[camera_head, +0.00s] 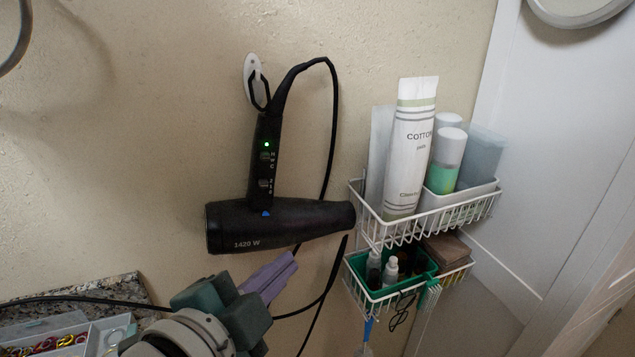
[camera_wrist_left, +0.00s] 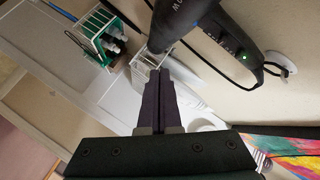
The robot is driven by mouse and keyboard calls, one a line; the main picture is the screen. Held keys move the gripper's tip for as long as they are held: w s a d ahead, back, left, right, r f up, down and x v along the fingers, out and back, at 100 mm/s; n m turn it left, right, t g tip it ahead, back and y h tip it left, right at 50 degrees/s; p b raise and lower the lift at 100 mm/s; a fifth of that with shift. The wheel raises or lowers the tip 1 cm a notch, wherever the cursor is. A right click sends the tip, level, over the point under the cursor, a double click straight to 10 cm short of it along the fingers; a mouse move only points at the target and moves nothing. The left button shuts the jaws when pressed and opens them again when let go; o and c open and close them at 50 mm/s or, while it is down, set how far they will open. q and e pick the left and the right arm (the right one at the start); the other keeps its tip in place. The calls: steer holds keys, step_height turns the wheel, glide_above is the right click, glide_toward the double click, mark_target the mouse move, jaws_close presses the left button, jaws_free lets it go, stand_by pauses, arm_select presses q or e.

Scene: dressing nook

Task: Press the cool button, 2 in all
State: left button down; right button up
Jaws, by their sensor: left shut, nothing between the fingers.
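The cool button appears as a small blue triangle (camera_head: 265,213) where the handle meets the barrel. A green light (camera_head: 267,144) glows higher on the handle, above two sliding switches. My left gripper (camera_head: 284,263) has purple fingers, shut and empty, below the barrel and apart from the button. In the left wrist view, the shut fingers (camera_wrist_left: 159,75) show dark, with the dryer (camera_wrist_left: 190,18) beyond them at upper right. My right gripper is not in view.
A white wire rack (camera_head: 425,222) with a tube and bottles stands right of the dryer. A green bin (camera_head: 405,268) sits in its lower basket. The dryer's black cord (camera_head: 335,120) loops down the wall. A tray of small items (camera_head: 65,342) sits at lower left.

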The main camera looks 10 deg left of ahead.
mark_target(268, 227)
arm_select(q)
steer(key=w+a, duration=0.1)
steer(key=w+a+b, duration=0.1)
steer(key=w, duration=0.1)
steer(key=w+a+b, duration=0.1)
steer(key=w, duration=0.1)
steer(key=shift+a+f, duration=0.15)
steer(key=shift+f, duration=0.15)
steer(key=shift+w+a, duration=0.45)
steer(key=shift+w, duration=0.15)
stand_by(1.4)
steer(key=shift+w+a+b, duration=0.25)
steer(key=shift+w+b, duration=0.05)
steer(key=shift+w+a+f, duration=0.1)
steer(key=shift+a+f, duration=0.3)
steer(key=shift+a, duration=0.05)
stand_by(1.1)
steer(key=shift+d+r, duration=0.2)
steer(key=shift+r, duration=0.05)
steer(key=shift+d, duration=0.1)
stand_by(0.3)
